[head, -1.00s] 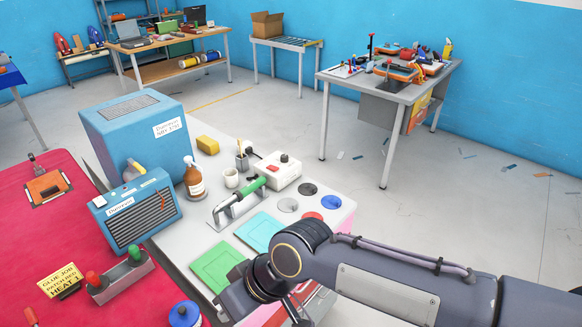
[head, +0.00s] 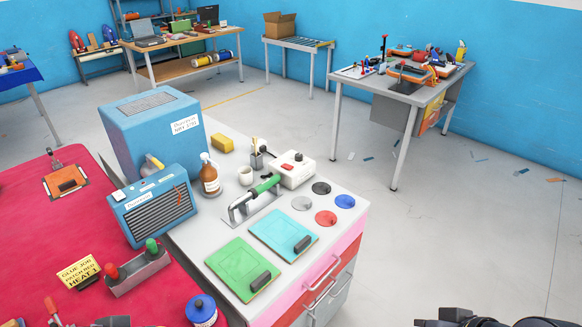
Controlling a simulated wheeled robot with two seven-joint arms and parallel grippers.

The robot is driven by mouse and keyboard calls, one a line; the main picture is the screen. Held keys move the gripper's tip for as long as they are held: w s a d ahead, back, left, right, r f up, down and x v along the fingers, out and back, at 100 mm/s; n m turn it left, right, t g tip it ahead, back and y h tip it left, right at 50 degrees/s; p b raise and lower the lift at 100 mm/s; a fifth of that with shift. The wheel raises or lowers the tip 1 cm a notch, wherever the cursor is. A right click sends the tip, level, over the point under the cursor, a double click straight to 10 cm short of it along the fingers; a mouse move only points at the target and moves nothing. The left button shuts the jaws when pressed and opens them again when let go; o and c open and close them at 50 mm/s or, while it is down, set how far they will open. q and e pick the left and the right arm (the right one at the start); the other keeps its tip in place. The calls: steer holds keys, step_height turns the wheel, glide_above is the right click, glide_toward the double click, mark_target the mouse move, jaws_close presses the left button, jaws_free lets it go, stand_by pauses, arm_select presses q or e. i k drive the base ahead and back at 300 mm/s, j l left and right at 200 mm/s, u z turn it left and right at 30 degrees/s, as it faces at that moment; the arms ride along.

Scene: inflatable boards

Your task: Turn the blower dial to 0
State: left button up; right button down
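A white box (head: 291,170) with a red knob and a small dark control on top stands at the back of the grey bench. It may be the blower unit; which control is its dial, and its setting, are too small to read. A hand tool with a green handle (head: 265,185) rests on a metal stand in front of it. Neither gripper's fingers show. Dark parts of my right arm show at the bottom right edge, well away from the white box.
The grey bench (head: 228,234) also holds a cup (head: 245,175), brown bottle (head: 209,176), yellow sponge (head: 222,143), green pad (head: 240,265), cyan pad (head: 285,232) and coloured discs. A blue box (head: 150,130) stands to the left. Open floor lies right of the bench.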

mark_target(298, 156)
steer(key=u, duration=0.45)
steer(key=l+u, duration=0.15)
steer(key=u, duration=0.3)
steer(key=i+l+u, duration=0.1)
steer(key=u, duration=0.35)
steer(key=l+u, duration=0.25)
steer(key=u, duration=0.15)
steer(key=l+u, duration=0.2)
steer(key=u, duration=0.25)
steer(key=k+l+u, duration=0.25)
steer(key=l, duration=0.2)
steer(key=l+u, duration=0.25)
steer(key=l, duration=0.25)
steer(key=k+l+u, duration=0.25)
steer(key=l, duration=0.15)
steer(key=k+l+u, duration=0.25)
steer(key=l, duration=0.15)
steer(key=k+l, duration=0.6)
steer(key=l, duration=0.25)
steer(key=k+l, duration=0.25)
steer(key=l, duration=0.15)
